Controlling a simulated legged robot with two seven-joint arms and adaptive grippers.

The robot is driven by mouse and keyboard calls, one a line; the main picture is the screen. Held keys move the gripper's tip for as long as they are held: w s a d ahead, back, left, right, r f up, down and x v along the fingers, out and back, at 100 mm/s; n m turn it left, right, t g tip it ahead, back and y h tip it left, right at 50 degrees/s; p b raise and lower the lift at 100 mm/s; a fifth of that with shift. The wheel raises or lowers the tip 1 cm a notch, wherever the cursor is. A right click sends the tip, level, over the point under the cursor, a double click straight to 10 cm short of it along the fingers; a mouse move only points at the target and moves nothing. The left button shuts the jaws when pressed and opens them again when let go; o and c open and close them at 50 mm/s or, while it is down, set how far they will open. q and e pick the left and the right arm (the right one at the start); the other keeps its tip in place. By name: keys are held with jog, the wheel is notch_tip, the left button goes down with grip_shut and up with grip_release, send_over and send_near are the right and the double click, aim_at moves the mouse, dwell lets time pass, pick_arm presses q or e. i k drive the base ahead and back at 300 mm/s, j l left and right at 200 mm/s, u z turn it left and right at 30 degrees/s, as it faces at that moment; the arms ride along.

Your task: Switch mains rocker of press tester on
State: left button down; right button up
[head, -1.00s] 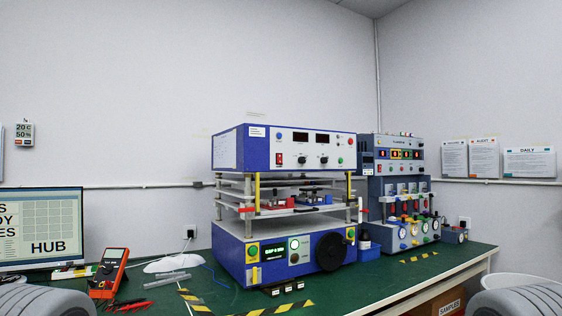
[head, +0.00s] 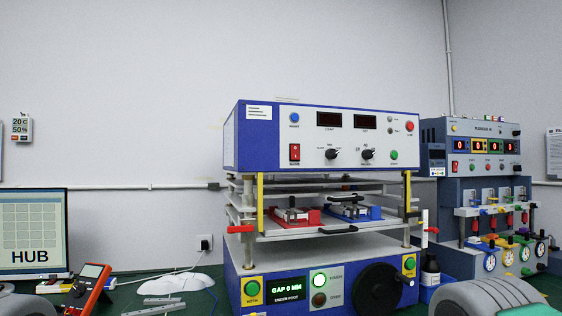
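The press tester (head: 325,200) is a blue and white machine standing on the green bench in the middle of the head view. Its red mains rocker (head: 294,152) is at the lower left of the upper front panel, below a blue button (head: 294,118). The rocker's position is too small to tell. The two upper displays (head: 347,120) are dark, while the lower screen (head: 289,288) reads "GAP 0 MM" in green. Neither gripper is in view.
A second blue tester (head: 478,180) with lit displays and several gauges stands to the right. A white cable and mouse-like white item (head: 174,284) lie between. The space before the upper panel is clear.

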aim_at(295, 155)
jog(key=i+l+u, duration=0.25)
jog(key=i+l, duration=0.2)
jog(key=l, duration=0.25)
jog(key=i+l+u, duration=0.15)
jog(key=l, duration=0.2)
jog(key=i, duration=0.05)
